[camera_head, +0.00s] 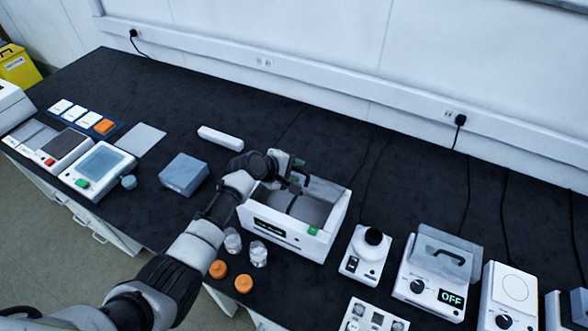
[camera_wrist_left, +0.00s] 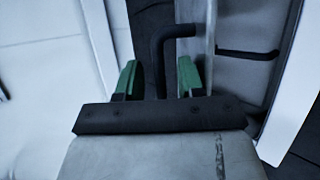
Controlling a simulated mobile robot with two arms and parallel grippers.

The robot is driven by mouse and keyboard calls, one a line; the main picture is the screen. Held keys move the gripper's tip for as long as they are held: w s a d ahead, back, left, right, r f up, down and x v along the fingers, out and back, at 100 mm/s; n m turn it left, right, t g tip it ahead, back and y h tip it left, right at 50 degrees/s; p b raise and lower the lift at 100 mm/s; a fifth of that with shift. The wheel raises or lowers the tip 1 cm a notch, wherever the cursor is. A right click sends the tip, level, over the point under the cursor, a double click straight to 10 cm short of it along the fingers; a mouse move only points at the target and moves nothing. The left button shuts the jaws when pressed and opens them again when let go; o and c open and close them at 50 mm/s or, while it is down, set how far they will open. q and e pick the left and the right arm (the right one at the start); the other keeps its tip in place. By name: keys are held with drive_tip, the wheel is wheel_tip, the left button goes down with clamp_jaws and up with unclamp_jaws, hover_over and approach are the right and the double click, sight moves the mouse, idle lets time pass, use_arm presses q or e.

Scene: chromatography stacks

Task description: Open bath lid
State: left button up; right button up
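The bath (camera_head: 275,238) is a white box with a green-lit display and a green button. Its top shows a grey interior. Its lid seems to be a thin clear panel, seen nearly edge-on in the left wrist view (camera_wrist_left: 210,45); its exact tilt is hard to tell. A black bent handle (camera_wrist_left: 163,65) joins it. My left gripper (camera_head: 291,166) is over the bath's back left part. In the left wrist view its green fingers (camera_wrist_left: 159,78) are apart, with the handle between them and gaps visible. My right gripper is not in view.
Two glass jars (camera_head: 258,254) and two orange caps (camera_head: 243,284) stand at the bath's front left. A knobbed device (camera_head: 366,255) and a lidded unit reading OFF (camera_head: 430,287) are to the right. A blue-grey block (camera_head: 184,174) lies left. The counter behind is clear.

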use_arm(q)
drive_tip(key=shift+a, duration=0.1)
drive_tip(key=b+v, duration=0.1)
drive_tip(key=v, duration=0.9)
drive_tip(key=shift+s+a+r, duration=0.2)
